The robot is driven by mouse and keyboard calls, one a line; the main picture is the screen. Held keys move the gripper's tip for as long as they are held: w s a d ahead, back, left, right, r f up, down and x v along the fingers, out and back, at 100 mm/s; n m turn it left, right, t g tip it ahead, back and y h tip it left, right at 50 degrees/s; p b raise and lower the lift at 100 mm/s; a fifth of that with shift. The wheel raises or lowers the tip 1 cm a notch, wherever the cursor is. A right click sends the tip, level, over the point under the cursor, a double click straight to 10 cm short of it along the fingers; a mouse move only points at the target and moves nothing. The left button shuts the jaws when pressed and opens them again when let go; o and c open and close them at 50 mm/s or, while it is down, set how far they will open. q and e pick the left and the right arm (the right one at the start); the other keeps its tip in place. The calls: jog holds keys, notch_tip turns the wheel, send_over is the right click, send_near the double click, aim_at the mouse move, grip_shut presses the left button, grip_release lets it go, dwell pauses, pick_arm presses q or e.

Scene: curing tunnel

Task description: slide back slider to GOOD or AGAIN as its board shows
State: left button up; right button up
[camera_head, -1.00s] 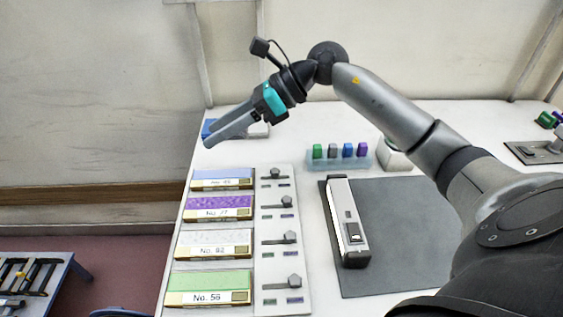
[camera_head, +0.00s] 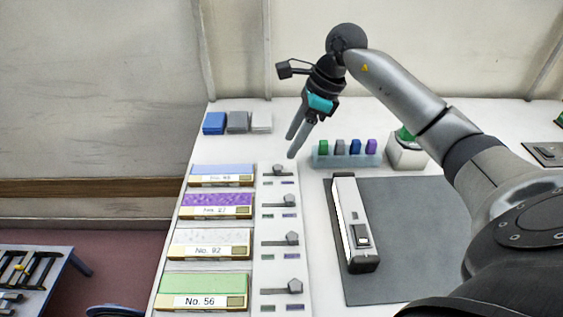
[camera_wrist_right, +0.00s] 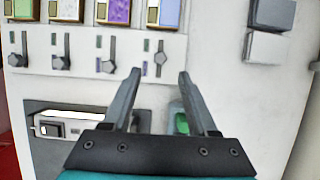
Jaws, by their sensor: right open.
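The back slider (camera_head: 278,170) is a grey knob on the far end of the pale slider panel (camera_head: 305,262). It stands about midway between a green mark on the left and a purple mark on the right. Its board (camera_head: 222,170) is blue on top, with a label too small to read surely. My right gripper (camera_head: 291,147) is open and empty, pointing down just beyond the back slider, apart from it. In the wrist view the back slider (camera_wrist_right: 160,58) shows beyond and between the open fingertips (camera_wrist_right: 160,75). My left gripper is out of view.
Boards in purple (camera_head: 218,200), white (camera_head: 212,239) and green (camera_head: 205,283) lie nearer, their sliders to the right. Blue, grey and white blocks (camera_head: 237,122) stand behind. A tray of coloured pieces (camera_head: 345,160) and a device on a dark mat (camera_head: 425,220) lie right.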

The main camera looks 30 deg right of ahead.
aim_at(278, 166)
jog(key=x, duration=0.6)
jog(key=shift+b, duration=0.4)
jog(key=shift+w+a+f, duration=0.1)
jog(key=shift+a+f, duration=0.1)
jog(key=shift+f, duration=0.25)
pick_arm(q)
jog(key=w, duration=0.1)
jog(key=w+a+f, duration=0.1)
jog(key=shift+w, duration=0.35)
pick_arm(e)
jog(key=c, duration=0.6)
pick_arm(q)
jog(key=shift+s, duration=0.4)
pick_arm(e)
grip_shut()
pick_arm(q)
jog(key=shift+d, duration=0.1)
